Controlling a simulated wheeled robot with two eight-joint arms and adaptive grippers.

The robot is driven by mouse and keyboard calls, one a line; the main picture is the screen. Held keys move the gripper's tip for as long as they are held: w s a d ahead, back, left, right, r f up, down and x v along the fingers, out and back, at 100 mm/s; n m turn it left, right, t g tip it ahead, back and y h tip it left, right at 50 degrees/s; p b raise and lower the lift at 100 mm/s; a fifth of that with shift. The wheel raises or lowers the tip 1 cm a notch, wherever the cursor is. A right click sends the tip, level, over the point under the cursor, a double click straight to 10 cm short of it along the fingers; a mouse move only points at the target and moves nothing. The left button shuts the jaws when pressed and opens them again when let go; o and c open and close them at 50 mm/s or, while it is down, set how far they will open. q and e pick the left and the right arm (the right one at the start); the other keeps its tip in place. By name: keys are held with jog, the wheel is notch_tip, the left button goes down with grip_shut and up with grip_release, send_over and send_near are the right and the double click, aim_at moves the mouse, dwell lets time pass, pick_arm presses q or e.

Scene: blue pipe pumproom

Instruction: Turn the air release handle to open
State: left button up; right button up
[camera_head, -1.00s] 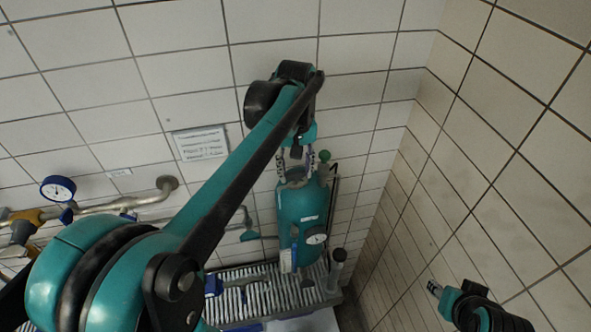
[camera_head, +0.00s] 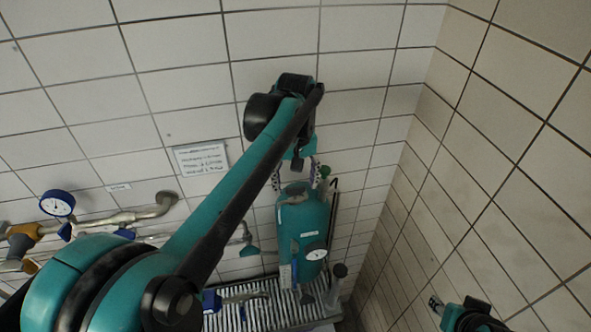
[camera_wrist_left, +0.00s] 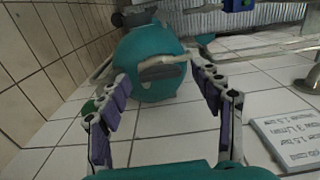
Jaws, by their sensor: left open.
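The teal tank (camera_head: 301,222) stands in the corner, with a small round gauge (camera_head: 316,254) on its front. In the left wrist view, the tank's domed top (camera_wrist_left: 140,50) carries a pale bar-like handle (camera_wrist_left: 162,66); whether this is the air release handle I cannot tell for certain. My left gripper (camera_head: 297,172) is open over the tank's top. In the left wrist view its two fingers (camera_wrist_left: 160,78) stand apart on either side of the pale handle, with nothing visible held between them. My right gripper (camera_head: 435,304) shows small at lower right, away from the tank.
A green knob (camera_head: 324,171) sits beside the tank top. A wall sign (camera_head: 201,158) hangs left of my arm. Pipes with a blue gauge (camera_head: 57,204) run at left. A ribbed grate (camera_head: 240,312) lies below. The tiled right wall (camera_head: 490,170) is close to the tank.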

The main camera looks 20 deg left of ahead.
aim_at(296, 188)
pick_arm(q)
notch_tip(296, 188, up, 11)
jog(key=shift+r, duration=0.15)
dwell(0.5)
jog(key=s+d+f+m+t, duration=0.35)
jog(key=s+f, duration=0.25)
jog(key=f, duration=0.4)
jog(key=s+d+f+m+t, duration=0.2)
jog(key=s+f+m+t, duration=0.3)
jog(key=f, duration=0.6)
notch_tip(296, 188, down, 33)
jog(key=s+g+b, duration=0.1)
jog(key=b, duration=3.3)
jog(key=shift+a+n, duration=0.25)
jog(key=shift+n, duration=0.1)
